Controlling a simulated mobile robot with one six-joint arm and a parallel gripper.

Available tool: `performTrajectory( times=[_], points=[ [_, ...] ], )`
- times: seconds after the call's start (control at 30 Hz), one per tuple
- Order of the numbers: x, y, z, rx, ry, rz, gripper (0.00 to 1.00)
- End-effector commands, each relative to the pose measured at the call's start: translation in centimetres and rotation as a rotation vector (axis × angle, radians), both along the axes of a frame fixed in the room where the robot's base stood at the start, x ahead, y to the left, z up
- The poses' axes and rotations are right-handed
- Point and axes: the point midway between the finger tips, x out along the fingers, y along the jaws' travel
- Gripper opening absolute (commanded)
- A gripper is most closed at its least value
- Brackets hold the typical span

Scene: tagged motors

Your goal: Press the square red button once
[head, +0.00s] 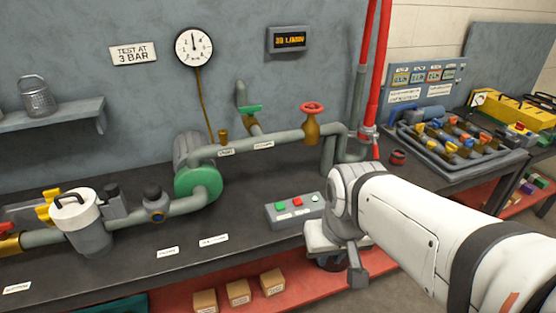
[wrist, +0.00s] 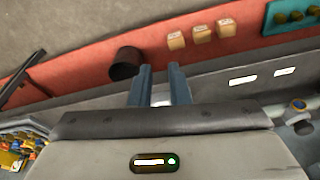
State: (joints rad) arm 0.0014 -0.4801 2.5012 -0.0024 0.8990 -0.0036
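The square red button (head: 297,202) sits on a grey button box (head: 276,217) on the bench in the head view. It is between a green button (head: 280,206) and a pale button (head: 315,198). My gripper (head: 357,279) is to the right of the box and lower in the picture, near the bench's front edge, apart from the button. In the wrist view my gripper (wrist: 160,70) shows two blue-grey fingers with a clear gap and nothing held between them. The button box does not show in the wrist view.
Pipes with a green flange (head: 198,182) and a red-topped valve (head: 312,120) run behind the box. A red vertical pipe (head: 377,70) rises behind my arm. Small cartons (head: 238,292) sit on the red lower shelf (head: 300,285). The bench left of the box is mostly clear.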

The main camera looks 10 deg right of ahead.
Motion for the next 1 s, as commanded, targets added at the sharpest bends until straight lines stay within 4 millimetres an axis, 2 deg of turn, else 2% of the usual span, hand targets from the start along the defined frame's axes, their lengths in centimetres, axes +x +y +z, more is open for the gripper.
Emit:
performTrajectory(
  times=[0.2, 1.0],
  points=[
    [0.00, 0.00, 0.00, 0.000, 0.000, 0.000, 0.00],
    [0.00, 0.00, 0.00, 0.000, 0.000, 0.000, 0.00]
  ],
)
